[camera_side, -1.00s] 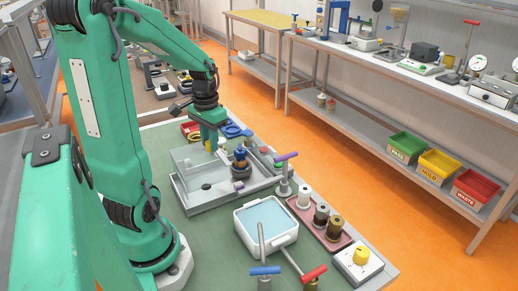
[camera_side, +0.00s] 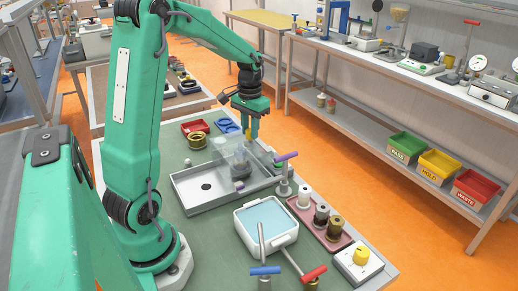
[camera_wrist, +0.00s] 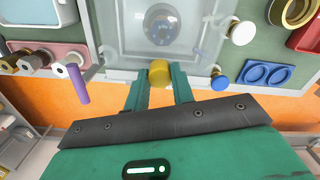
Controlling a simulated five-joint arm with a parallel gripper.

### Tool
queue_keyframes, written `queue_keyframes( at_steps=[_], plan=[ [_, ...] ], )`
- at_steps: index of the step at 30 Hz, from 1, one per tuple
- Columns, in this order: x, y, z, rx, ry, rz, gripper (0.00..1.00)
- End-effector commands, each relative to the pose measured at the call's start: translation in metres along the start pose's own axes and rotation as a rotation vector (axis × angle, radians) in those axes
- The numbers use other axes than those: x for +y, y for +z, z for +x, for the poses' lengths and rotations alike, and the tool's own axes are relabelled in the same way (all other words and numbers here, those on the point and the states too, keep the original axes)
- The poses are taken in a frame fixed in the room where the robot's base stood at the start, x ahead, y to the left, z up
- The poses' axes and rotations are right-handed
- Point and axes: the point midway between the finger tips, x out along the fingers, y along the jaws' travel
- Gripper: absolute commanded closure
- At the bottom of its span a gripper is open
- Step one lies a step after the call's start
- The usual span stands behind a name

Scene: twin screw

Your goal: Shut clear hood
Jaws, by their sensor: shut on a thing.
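The clear hood (camera_side: 232,153) stands over the right part of a grey tray base (camera_side: 203,196). A dark round fixture (camera_side: 240,171) shows dimly through it. In the wrist view the hood (camera_wrist: 205,45) covers a blue-grey round part (camera_wrist: 163,27). My gripper (camera_side: 252,138) is at the hood's far right edge, its fingers on either side of a yellow knob (camera_wrist: 159,73). My gripper (camera_wrist: 161,90) is shut on this knob in the wrist view. The left part of the base is uncovered and shows a dark hole (camera_side: 206,187). Whether the hood meets its end stop I cannot tell.
A purple-handled post (camera_side: 287,156) stands close right of the hood. A white pan (camera_side: 265,238), a spool rack (camera_side: 336,238) and a yellow-knob box (camera_side: 358,257) are in front. A red tray (camera_side: 195,127), brass ring (camera_side: 196,141) and blue tray (camera_side: 228,126) lie behind.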

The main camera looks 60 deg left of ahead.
Motion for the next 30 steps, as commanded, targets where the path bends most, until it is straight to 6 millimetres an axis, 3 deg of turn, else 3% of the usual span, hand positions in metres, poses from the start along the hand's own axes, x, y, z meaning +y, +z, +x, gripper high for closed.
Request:
queue_keyframes(
  at_steps=[5, 6, 9, 21, 30],
  plan=[
    [0.002, -0.007, -0.002, 0.023, -0.004, 0.007, 1.0],
    [0.002, -0.007, -0.002, 0.023, -0.004, 0.008, 0.72],
    [0.002, -0.006, -0.002, 0.02, -0.004, 0.008, 0.54],
    [0.001, -0.004, -0.004, 0.015, -0.003, 0.006, 0.54],
    [0.001, -0.004, -0.032, 0.018, -0.003, 0.006, 0.54]
  ],
)
